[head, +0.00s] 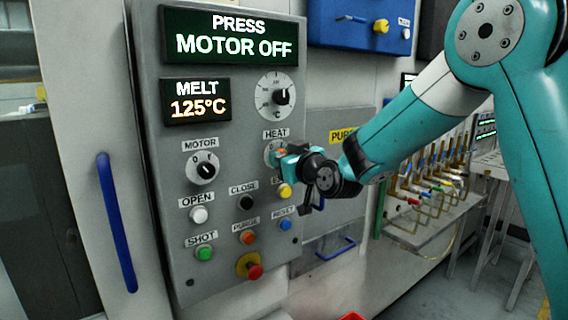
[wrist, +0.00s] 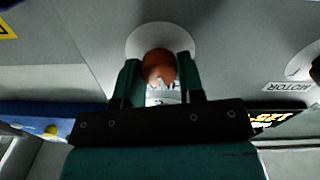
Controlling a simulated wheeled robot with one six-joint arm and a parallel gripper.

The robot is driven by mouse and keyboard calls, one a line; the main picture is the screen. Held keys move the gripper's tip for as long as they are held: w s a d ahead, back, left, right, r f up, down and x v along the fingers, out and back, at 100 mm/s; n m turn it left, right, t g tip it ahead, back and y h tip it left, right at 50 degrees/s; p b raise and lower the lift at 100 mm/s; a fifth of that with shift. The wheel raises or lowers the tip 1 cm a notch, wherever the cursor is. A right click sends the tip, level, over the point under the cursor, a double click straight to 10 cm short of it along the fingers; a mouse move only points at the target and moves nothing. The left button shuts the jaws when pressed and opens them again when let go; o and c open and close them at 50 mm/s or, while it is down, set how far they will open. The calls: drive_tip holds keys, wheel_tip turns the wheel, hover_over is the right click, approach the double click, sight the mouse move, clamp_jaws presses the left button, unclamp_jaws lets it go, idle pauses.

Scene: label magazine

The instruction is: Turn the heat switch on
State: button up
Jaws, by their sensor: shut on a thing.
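The heat switch (head: 269,154) sits under the HEAT label on the grey control panel (head: 225,272), mostly hidden in the head view by my gripper (head: 284,154). In the wrist view, a reddish-orange rounded knob (wrist: 158,66) stands on a pale round plate (wrist: 137,42). My gripper (wrist: 159,78) has one finger on each side of this knob and is shut on it. Which way the knob's pointer is turned is hidden. The display (head: 235,36) reads PRESS MOTOR OFF, and the MELT display (head: 195,102) reads 125°C.
The motor knob (head: 203,168) is left of my gripper and the temperature dial (head: 275,96) is above it. A yellow button (head: 285,191) is close below. Several other buttons and a red emergency stop (head: 254,271) are lower. A blue handle (head: 117,222) is at left.

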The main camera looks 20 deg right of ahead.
drive_tip(key=m+b, duration=0.4)
drive_tip(key=m, duration=0.6)
idle(0.4)
drive_tip(key=shift+m, duration=0.3)
drive_tip(key=o, duration=0.9)
drive_tip(key=b+v, duration=0.5)
drive_tip(key=v, duration=1.2)
drive_tip(key=shift+s+d+r+b, duration=0.15)
drive_tip(key=shift+d+r+b, duration=0.05)
drive_tip(key=shift+d+b, duration=0.1)
